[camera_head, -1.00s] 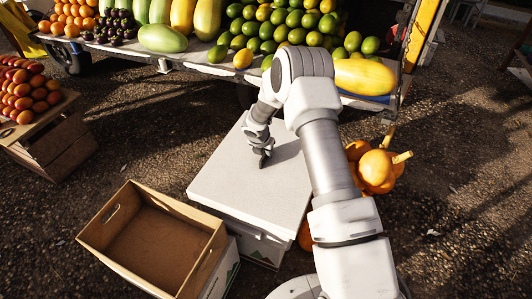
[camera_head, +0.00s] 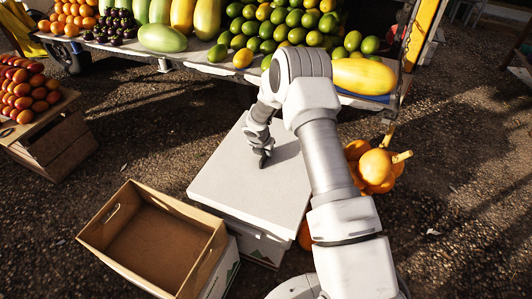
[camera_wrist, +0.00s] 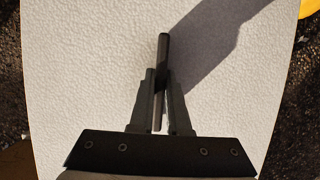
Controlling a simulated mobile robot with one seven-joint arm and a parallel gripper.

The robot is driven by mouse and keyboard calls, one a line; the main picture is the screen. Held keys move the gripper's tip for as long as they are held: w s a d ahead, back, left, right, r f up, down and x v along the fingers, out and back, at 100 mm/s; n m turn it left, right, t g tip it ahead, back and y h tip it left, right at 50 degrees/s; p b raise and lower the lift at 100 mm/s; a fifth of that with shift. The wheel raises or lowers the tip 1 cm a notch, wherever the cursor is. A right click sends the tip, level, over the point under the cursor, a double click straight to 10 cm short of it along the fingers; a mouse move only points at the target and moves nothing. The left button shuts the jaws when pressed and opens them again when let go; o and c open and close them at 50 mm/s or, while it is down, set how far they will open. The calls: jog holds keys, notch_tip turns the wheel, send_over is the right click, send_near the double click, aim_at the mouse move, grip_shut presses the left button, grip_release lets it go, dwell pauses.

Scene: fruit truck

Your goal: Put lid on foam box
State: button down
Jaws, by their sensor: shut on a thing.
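The white foam lid (camera_head: 235,190) is a flat, pale, textured panel in the middle of the head view, and it fills most of the wrist view (camera_wrist: 80,80). It lies over the white foam box (camera_head: 262,248), whose front side shows below the lid's near edge. I cannot tell whether the lid is fully seated. My gripper (camera_head: 262,160) points down at the lid's upper middle. In the wrist view, my gripper (camera_wrist: 161,100) is shut on a dark upright bar-like handle (camera_wrist: 163,50) on the lid.
An empty cardboard box (camera_head: 155,245) stands close at the lid's left. Orange pumpkins (camera_head: 376,168) lie to the right. The truck bed with fruit (camera_head: 270,30) is behind. A crate with red-orange fruit (camera_head: 50,140) is at the far left. Open ground lies at right.

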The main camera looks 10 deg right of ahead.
aim_at(266, 160)
jog(key=shift+f+b, duration=1.2)
jog(key=shift+f, duration=0.75)
dwell(0.3)
jog(key=c, duration=0.8)
grip_release()
jog(key=p+v, duration=0.6)
jog(key=v, duration=1.1)
jog(key=shift+r, duration=0.25)
